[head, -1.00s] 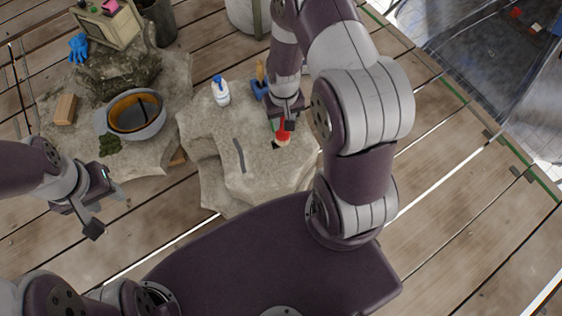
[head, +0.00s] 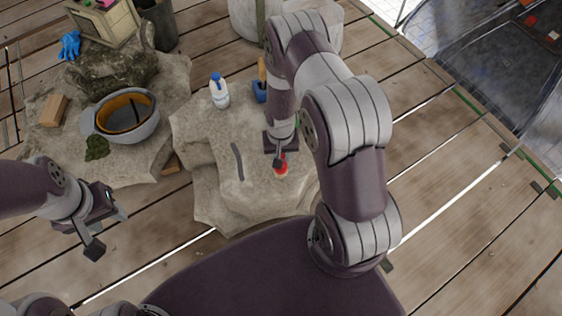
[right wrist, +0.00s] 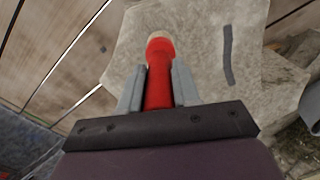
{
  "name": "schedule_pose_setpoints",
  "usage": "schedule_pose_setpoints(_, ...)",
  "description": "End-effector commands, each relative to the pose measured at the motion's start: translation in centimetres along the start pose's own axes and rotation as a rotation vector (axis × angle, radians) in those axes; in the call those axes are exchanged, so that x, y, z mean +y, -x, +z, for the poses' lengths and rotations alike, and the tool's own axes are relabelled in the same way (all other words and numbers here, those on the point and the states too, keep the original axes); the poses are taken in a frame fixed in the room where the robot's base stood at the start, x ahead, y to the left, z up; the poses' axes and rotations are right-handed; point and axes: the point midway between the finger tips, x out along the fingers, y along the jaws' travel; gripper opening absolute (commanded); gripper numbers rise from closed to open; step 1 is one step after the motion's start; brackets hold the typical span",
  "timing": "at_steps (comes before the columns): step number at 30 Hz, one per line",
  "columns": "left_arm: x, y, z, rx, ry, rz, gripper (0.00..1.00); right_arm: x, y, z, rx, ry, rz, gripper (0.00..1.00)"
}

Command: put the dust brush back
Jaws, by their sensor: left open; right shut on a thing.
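The dust brush, red with a pale end, is in my right gripper (head: 280,160) over the near right part of a pale stone block (head: 215,200). In the right wrist view the red brush (right wrist: 158,85) stands between the two grey fingers, which are shut on it. Its pale end points away from the gripper, towards the stone; I cannot tell whether it touches. A dark strip (head: 238,162) lies on the stone left of the brush. My left gripper (head: 108,228) is open and empty, over the planks at the left.
A white bottle with a blue cap (head: 219,92) and a blue holder (head: 260,92) with a wooden handle stand at the stone's back. A grey bucket (head: 145,130), a wooden block (head: 54,110) and a blue glove (head: 69,45) are on the left rocks. Planks (head: 450,190) at right are clear.

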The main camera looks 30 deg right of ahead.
Motion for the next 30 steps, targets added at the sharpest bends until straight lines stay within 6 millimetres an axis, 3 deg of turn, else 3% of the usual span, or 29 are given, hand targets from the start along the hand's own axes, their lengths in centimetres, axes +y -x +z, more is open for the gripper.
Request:
schedule_pose_setpoints(4, 0.0, -1.4, 0.2, 0.0, 0.0, 0.0, 0.43, 0.1, -3.1, 0.1, -0.002, 0.0, 0.001, 0.0)
schedule_pose_setpoints(15, 0.0, -1.5, 0.2, 0.0, 0.0, 0.0, 0.43, 0.1, -3.5, 0.1, -0.001, 0.0, 0.0, 0.0)
schedule_pose_setpoints(16, 0.0, -1.4, 0.2, 0.0, 0.0, 0.0, 0.43, 0.1, -3.4, 0.1, -0.001, 0.0, 0.0, 0.41)
schedule_pose_setpoints(18, 0.0, -1.4, 0.2, 0.0, 0.0, 0.0, 0.43, 0.1, -3.4, 0.1, -0.001, 0.0, 0.0, 0.57)
schedule_pose_setpoints(26, 0.0, -1.3, 0.2, 0.0, 0.0, 0.0, 0.43, 0.1, -3.2, 0.1, -0.001, 0.001, 0.0, 0.57)
schedule_pose_setpoints(30, 0.0, -0.3, 0.0, 0.0, 0.0, 0.0, 0.43, 0.1, -1.2, 0.0, 0.002, 0.001, 0.0, 0.57)
